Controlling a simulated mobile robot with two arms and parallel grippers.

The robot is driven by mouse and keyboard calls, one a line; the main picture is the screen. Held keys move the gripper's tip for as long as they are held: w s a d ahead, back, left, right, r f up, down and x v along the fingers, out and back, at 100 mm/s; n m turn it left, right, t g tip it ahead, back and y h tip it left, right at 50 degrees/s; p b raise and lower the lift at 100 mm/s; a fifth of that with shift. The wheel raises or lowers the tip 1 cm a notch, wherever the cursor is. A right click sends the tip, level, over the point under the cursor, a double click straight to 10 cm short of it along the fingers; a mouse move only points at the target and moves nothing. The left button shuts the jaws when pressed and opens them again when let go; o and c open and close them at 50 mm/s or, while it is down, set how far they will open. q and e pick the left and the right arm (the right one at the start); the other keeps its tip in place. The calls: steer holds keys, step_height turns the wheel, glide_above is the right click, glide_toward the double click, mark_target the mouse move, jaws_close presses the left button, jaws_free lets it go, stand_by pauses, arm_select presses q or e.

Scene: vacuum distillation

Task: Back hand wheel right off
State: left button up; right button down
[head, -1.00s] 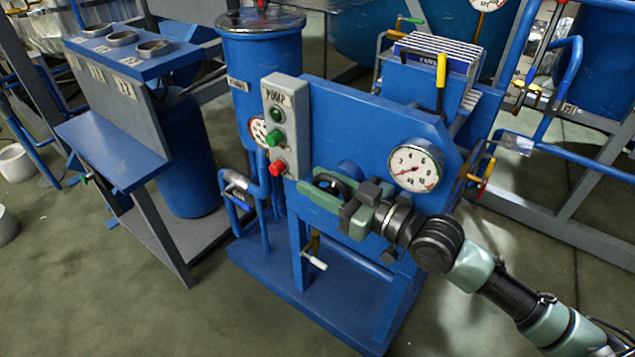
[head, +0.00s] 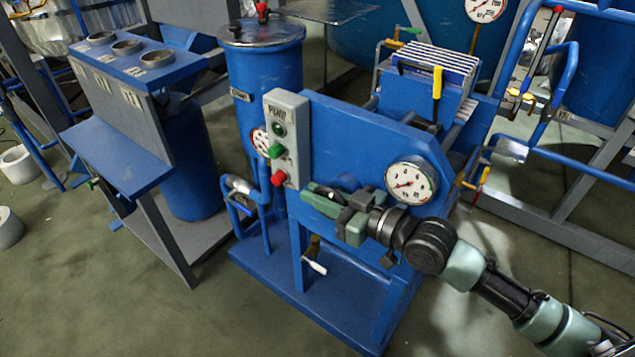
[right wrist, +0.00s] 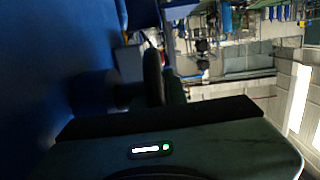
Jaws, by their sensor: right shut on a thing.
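The black hand wheel is on the front of the blue pump panel (head: 330,130), between the button box and the lower gauge. In the head view my right gripper (head: 325,196) covers most of it. In the right wrist view the wheel (right wrist: 153,77) shows edge-on as a dark disc, on a shaft (right wrist: 95,92) from the blue panel. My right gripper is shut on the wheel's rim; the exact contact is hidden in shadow. My left gripper is in neither view.
A grey PUMP box (head: 287,140) with green and red buttons is just left of my gripper. A white gauge (head: 410,182) is close on the right, above my right arm. A small white-handled valve (head: 316,266) is below. Blue pipes (head: 255,190) stand at the left.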

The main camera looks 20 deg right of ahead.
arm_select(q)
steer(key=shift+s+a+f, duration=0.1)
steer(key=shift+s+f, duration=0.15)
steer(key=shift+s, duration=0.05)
arm_select(e)
steer(key=c, duration=1.4)
jaws_free()
steer(key=shift+c, duration=0.2)
